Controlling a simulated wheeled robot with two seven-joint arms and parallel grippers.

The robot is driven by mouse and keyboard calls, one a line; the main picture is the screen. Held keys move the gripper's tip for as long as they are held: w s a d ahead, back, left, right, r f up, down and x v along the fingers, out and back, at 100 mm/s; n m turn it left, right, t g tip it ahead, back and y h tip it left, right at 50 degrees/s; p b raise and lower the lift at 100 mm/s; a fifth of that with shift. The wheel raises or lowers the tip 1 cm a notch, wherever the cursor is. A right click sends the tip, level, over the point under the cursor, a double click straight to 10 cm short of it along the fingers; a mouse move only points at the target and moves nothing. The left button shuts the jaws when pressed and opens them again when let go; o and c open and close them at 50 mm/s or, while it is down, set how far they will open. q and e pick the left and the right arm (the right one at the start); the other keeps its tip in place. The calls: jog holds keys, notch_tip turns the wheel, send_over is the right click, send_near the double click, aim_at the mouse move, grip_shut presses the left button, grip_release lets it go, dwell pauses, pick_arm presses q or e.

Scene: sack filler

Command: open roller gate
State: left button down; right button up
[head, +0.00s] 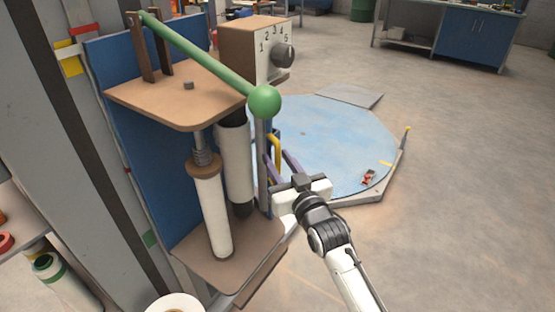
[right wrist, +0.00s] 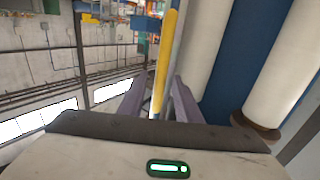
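The sack filler has a blue back panel (head: 115,110) and brown shelves. Two white upright rollers, a front one (head: 212,210) and a rear one (head: 235,160), stand between the shelves. A yellow handle bar (head: 275,150) stands upright to the right of the rollers; it also shows in the right wrist view (right wrist: 162,65). My right gripper (head: 277,165) is open, its purple fingers on either side of the yellow bar in the right wrist view (right wrist: 159,90). Gaps seem to show between bar and fingers; contact is not clear. My left gripper is not in view.
A green lever with a ball end (head: 264,101) slants above the upper shelf. A numbered dial box (head: 255,50) stands behind. A round blue platform (head: 340,130) lies on the floor behind my right gripper.

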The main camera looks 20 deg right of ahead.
jog(key=shift+w, duration=0.45)
grip_shut()
